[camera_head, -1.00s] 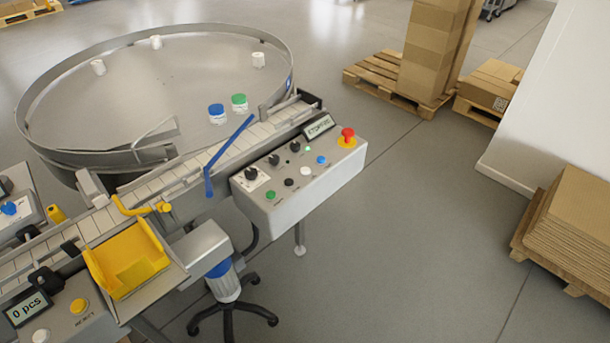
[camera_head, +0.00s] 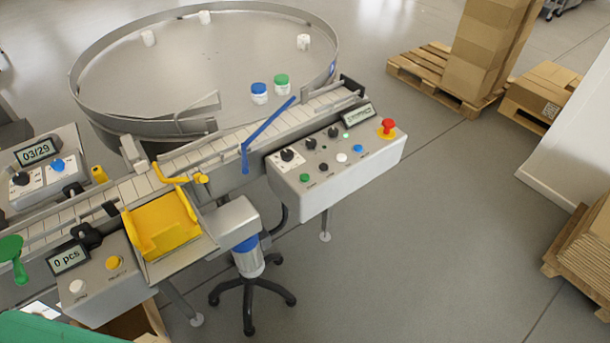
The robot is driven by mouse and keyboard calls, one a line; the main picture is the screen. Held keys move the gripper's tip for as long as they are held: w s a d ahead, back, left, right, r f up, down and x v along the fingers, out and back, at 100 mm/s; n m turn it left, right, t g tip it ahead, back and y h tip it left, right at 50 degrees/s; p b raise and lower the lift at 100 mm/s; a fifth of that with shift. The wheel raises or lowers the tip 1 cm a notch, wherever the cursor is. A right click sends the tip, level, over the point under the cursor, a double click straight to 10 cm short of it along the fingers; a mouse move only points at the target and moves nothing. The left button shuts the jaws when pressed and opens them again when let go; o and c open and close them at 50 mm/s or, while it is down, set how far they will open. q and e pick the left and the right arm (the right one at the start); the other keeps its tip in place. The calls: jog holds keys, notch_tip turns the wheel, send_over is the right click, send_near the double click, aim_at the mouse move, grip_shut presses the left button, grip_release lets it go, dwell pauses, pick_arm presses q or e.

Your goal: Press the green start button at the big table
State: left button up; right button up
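The big round table (camera_head: 215,65) with a raised metal rim stands at the upper left. Its grey control box (camera_head: 335,178) is at its front right, beside the conveyor. A green button (camera_head: 304,178) sits at the box's lower left, with a white button (camera_head: 341,157), a blue button (camera_head: 358,149) and black knobs on the same face. A red emergency knob (camera_head: 388,127) on a yellow base is at the right end. A small display (camera_head: 357,114) on top has text too small to read. Neither gripper shows in the head view.
A conveyor (camera_head: 205,150) runs diagonally past the table, with a yellow bin (camera_head: 160,225) in front. Stacked boxes (camera_head: 487,45) and pallets stand right.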

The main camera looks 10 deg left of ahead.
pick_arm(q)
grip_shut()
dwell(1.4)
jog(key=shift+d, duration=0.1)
